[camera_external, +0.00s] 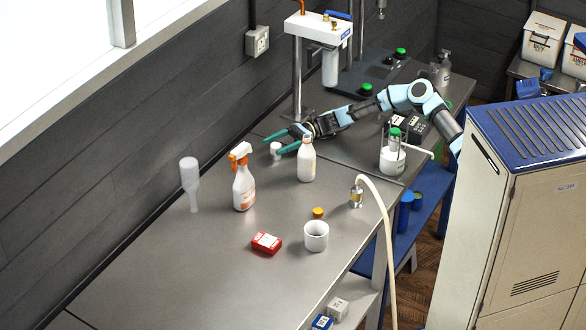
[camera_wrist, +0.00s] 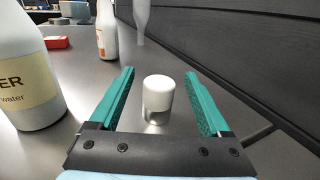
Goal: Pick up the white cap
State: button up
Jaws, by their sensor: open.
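The white cap (camera_external: 275,148) stands on the steel bench near the dark wall, behind and left of a white bottle. In the wrist view the white cap (camera_wrist: 158,93) is a short white cylinder, with its reflection on the steel below. My gripper (camera_external: 283,143) is open and low over the bench. In the wrist view its green fingers (camera_wrist: 160,82) lie on either side of the cap, with a gap on each side. The cap is apart from both fingers.
The white bottle with a label (camera_wrist: 25,75) stands close beside my left finger in the wrist view. A spray bottle (camera_external: 243,182), a clear upside-down bottle (camera_external: 190,182), a red box (camera_external: 266,243), a white cup (camera_external: 316,237) and an orange cap (camera_external: 318,212) stand farther along the bench.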

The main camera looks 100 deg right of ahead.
jog(key=x, duration=0.3)
jog(key=shift+w+a+p, duration=0.1)
jog(key=shift+w+p, duration=0.15)
jog(key=shift+p, duration=0.15)
jog(key=shift+c, duration=0.3)
grip_shut()
